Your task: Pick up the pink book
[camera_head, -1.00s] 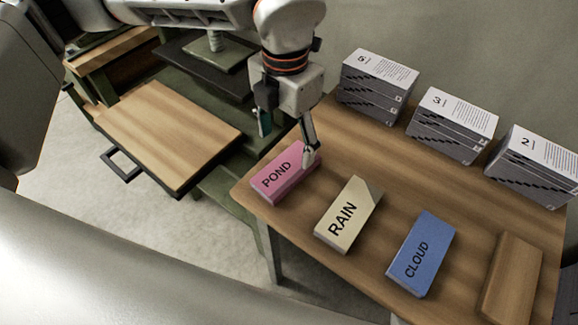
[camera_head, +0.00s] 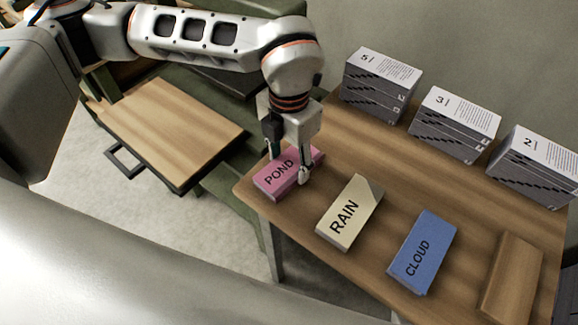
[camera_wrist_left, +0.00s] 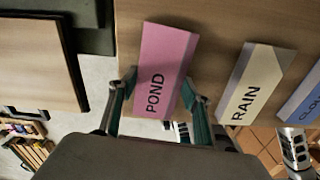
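The pink book (camera_head: 279,177), labelled POND, lies flat at the left corner of the wooden table (camera_head: 300,235). My left gripper (camera_head: 288,172) is over it from above, with one finger at each long side. In the left wrist view the pink book (camera_wrist_left: 165,70) lies between the two fingers (camera_wrist_left: 158,88) of the open gripper. The fingertips are close to its sides; I cannot tell whether they touch. My right gripper is not in view.
A cream RAIN book (camera_head: 349,212) lies just right of the pink one, then a blue CLOUD book (camera_head: 422,252) and a wooden block (camera_head: 512,278). Several grey stacks (camera_head: 378,84) stand along the back. A separate wooden board (camera_head: 165,130) is at the left.

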